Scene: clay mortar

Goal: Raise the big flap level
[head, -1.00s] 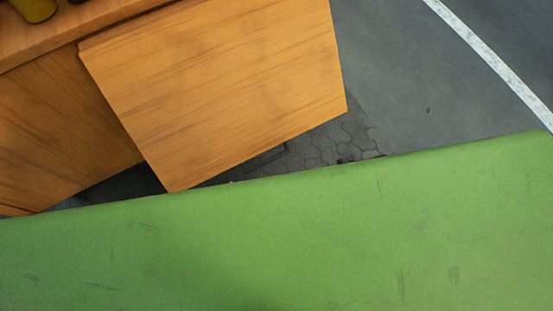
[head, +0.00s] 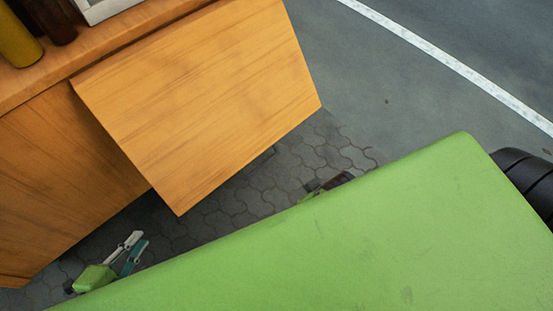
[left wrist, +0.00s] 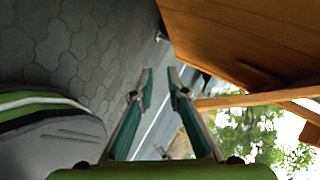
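The big flap (head: 200,100) is a broad orange wooden panel joined along its upper left edge to a wooden counter (head: 125,42) in the head view. It juts out at a slant over the paving; I cannot tell its exact angle. My left gripper (head: 133,252) is low at the left, beyond my green body, below and left of the flap's lower corner and apart from it. In the left wrist view its fingers (left wrist: 162,82) are apart with nothing between them. Wood (left wrist: 250,40) fills the upper right there; I cannot tell which panel it is.
A yellow bottle (head: 16,38), a dark brown bottle (head: 50,20) and a white-framed object (head: 103,8) stand on the counter. Grey paving (head: 225,205) lies below the flap. Open asphalt with a white line (head: 450,62) is at the upper right.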

